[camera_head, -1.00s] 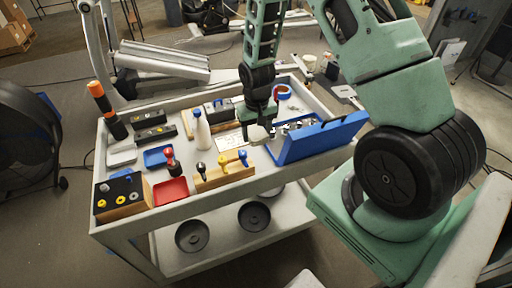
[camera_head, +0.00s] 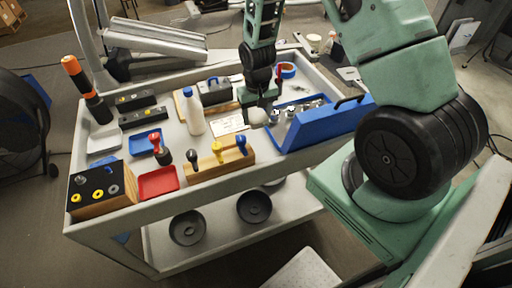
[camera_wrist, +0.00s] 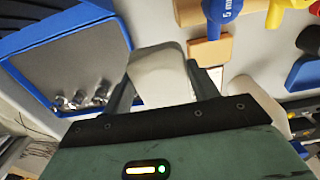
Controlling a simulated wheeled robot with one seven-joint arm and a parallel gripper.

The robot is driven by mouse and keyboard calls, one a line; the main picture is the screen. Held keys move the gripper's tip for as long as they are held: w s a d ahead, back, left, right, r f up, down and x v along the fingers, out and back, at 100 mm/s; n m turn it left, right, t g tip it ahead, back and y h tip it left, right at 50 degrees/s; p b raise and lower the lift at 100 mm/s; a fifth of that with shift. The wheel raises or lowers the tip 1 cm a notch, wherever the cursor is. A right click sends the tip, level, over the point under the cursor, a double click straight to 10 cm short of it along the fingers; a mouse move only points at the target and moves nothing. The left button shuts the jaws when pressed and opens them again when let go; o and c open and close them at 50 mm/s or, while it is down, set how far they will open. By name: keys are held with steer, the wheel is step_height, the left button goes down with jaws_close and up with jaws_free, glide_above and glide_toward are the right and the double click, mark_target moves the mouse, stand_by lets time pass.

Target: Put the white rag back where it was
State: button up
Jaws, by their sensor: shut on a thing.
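The white rag (camera_wrist: 158,72) is a pale, folded, block-like piece between my fingers in the wrist view. My gripper (camera_wrist: 160,92) is shut on it. In the head view the rag (camera_head: 257,117) shows as a small pale shape under my gripper (camera_head: 259,105). It is above the cart top, just left of the open blue toolbox and behind the wooden screwdriver block. Whether the rag touches the cart top I cannot tell.
The open blue toolbox (camera_head: 325,125) holds shiny metal parts. The screwdriver block (camera_head: 222,162), a white bottle (camera_head: 193,112), a paper sheet (camera_head: 228,125), a red tray (camera_head: 158,182) and a blue tray (camera_head: 143,145) crowd the cart. A white tray-like item (camera_head: 103,140) lies at left.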

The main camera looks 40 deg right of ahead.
mark_target(257, 145)
steer(key=shift+f+b, duration=0.45)
steer(key=shift+f, duration=0.5)
steer(key=shift+f+p, duration=1.3)
steer(key=shift+f, duration=3.6)
steer(key=shift+f, duration=0.2)
steer(key=o, duration=0.7)
steer(key=shift+r, duration=0.1)
steer(key=shift+c, duration=0.2)
